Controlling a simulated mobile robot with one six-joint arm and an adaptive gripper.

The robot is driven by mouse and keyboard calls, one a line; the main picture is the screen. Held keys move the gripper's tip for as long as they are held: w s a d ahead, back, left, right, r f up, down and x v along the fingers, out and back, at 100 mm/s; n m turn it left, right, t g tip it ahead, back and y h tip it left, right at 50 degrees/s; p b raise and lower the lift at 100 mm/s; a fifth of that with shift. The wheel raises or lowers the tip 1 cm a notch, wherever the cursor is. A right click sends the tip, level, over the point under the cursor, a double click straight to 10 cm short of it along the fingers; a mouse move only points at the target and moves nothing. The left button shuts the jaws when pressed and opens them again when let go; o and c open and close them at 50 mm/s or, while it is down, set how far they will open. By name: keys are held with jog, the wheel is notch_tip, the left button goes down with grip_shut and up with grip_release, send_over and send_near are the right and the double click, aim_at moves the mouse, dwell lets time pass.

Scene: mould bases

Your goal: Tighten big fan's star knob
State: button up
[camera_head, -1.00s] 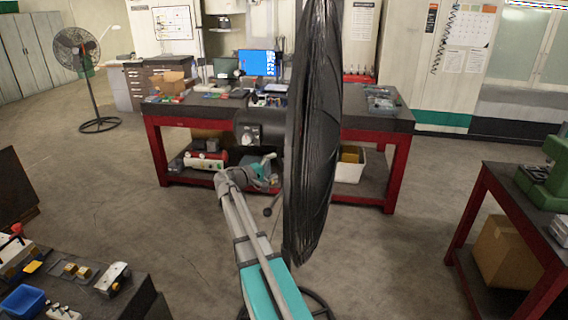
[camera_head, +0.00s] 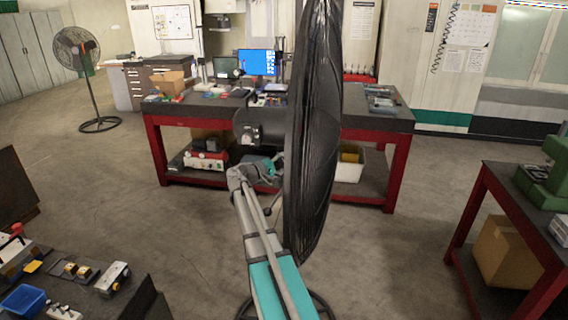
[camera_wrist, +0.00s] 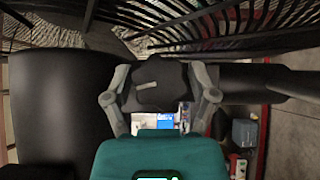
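The big fan (camera_head: 312,130) stands close in front of me in the head view, its black guard seen nearly edge-on. Its dark motor housing (camera_head: 262,128) sticks out to the left. My gripper (camera_head: 268,168) is below the housing, partly hidden by the guard. In the wrist view my gripper (camera_wrist: 160,80) has its two grey fingers spread apart. A dark part with a small light bar (camera_wrist: 148,85) lies between or beyond the fingertips. I cannot tell whether it is the star knob or whether the fingers touch it.
The guard wires (camera_wrist: 230,28) run close past the gripper in the wrist view. A red-legged workbench (camera_head: 400,125) stands behind the fan. Another fan (camera_head: 75,50) stands far left. A table (camera_head: 85,295) with small parts is at front left.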

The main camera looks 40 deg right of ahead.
jog(key=c, duration=0.5)
jog(key=p, duration=0.1)
jog(key=m+y+p, duration=0.1)
jog(key=shift+r+p, duration=0.25)
jog(key=shift+p, duration=0.05)
jog(key=shift+c, duration=0.2)
jog(key=shift+f+m+y+p, duration=0.25)
jog(key=shift+m+y+p, duration=0.15)
jog(key=shift+m+y, duration=0.15)
jog(key=o, duration=1.1)
jog(key=shift+o, duration=0.2)
